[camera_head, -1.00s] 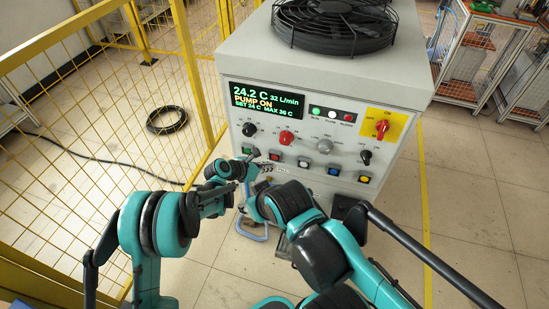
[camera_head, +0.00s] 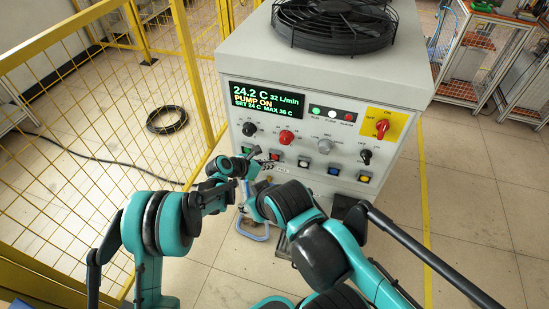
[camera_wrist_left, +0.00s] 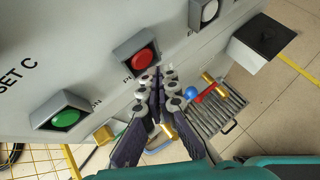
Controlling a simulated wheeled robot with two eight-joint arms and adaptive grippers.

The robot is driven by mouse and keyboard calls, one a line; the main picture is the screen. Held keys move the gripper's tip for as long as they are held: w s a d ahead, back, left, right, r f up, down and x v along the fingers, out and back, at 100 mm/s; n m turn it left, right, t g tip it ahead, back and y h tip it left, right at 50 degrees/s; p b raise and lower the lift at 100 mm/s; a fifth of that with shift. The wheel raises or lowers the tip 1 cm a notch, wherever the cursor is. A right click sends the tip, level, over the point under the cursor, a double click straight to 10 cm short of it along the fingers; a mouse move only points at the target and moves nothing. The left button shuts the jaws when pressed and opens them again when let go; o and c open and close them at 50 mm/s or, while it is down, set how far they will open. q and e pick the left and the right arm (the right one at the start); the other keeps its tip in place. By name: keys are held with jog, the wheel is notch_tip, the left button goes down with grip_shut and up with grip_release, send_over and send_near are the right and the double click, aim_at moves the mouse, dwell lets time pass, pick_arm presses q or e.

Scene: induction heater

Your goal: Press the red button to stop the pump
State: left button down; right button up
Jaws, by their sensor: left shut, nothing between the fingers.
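The red button (camera_head: 275,155) sits in the row along the bottom of the machine's front panel, between the green button (camera_head: 247,152) and the white button (camera_head: 304,162). In the left wrist view the red button (camera_wrist_left: 143,60) is a round cap in a grey square housing. My left gripper (camera_head: 258,153) is at the panel near this button. In the left wrist view my left gripper (camera_wrist_left: 158,74) is shut and empty, its tips just below and right of the red cap. Contact cannot be told. The display (camera_head: 265,99) reads PUMP ON. My right gripper is hidden.
A blue button (camera_head: 333,170) and a yellow button (camera_head: 364,178) continue the row to the right. Knobs and a red rotary switch (camera_head: 382,126) are above. A yellow mesh fence (camera_head: 90,130) stands at left.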

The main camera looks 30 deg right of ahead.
dwell(0.7)
pick_arm(q)
jog(key=shift+w+d, duration=0.3)
jog(key=shift+w+d+b, duration=0.3)
jog(key=shift+d, duration=0.1)
dwell(0.9)
jog(key=shift+s+a, duration=0.6)
jog(key=shift+a, duration=0.05)
jog(key=shift+a, duration=0.1)
jog(key=shift+s+a+b, duration=0.65)
jog(key=shift+s+a, duration=0.95)
jog(key=shift+a, duration=0.25)
